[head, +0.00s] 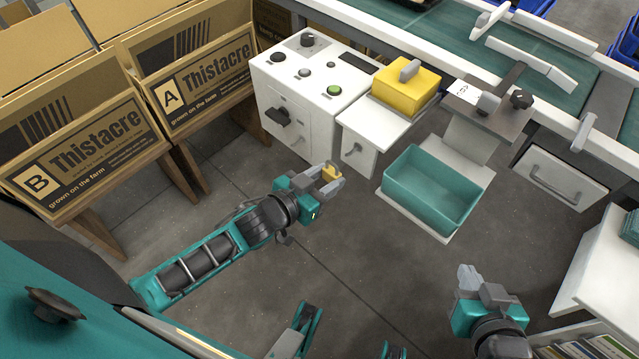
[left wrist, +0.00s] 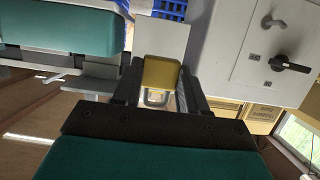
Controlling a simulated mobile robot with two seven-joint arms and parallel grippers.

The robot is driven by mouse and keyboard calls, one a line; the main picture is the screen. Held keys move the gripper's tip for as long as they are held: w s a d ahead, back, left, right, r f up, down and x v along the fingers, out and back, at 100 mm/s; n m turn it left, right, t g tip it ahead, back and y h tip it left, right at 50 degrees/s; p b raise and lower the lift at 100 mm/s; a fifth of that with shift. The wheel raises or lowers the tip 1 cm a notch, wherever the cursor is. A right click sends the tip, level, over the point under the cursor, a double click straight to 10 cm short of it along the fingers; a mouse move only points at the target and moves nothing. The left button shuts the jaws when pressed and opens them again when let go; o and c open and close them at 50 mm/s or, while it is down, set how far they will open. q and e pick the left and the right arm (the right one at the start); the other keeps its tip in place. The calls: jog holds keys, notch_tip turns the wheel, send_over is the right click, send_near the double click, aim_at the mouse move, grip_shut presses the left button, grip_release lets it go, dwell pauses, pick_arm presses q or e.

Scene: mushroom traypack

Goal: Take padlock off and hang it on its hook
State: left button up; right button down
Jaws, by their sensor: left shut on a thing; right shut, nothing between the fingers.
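My left gripper (head: 333,177) is shut on the yellow padlock (head: 329,173) and holds it in the air in front of the white control cabinet (head: 310,95). In the left wrist view the padlock (left wrist: 162,72) sits between the fingers, with its grey shackle (left wrist: 155,98) towards the palm. The cabinet front carries a black switch handle (head: 279,117) and a small grey metal fitting (head: 298,143), apart from the padlock. Another grey hook-like fitting (head: 354,149) is on the lower white unit to the right. My right gripper (head: 468,276) is shut and empty at lower right.
A teal tray (head: 432,190) sits on a light stand right of the left gripper. A yellow block with a grey handle (head: 407,88) stands on the lower unit. Cardboard trays A (head: 200,85) and B (head: 80,155) stand at left. The floor (head: 370,260) between my arms is clear.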

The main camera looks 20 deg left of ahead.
pick_arm(q)
jog(key=shift+r+b+x, duration=0.2)
jog(key=shift+b+x, duration=0.45)
jog(key=shift+x, duration=0.95)
jog(key=shift+r+b+x, duration=0.25)
jog(key=shift+b+x, duration=0.35)
jog(key=shift+x, duration=1.05)
jog(key=shift+w, duration=0.15)
jog(key=o, duration=0.9)
jog(key=p+v, duration=0.3)
jog(key=v, duration=0.9)
jog(key=shift+s+a+r, duration=0.1)
jog(key=shift+s+r, duration=0.05)
jog(key=shift+s, duration=0.2)
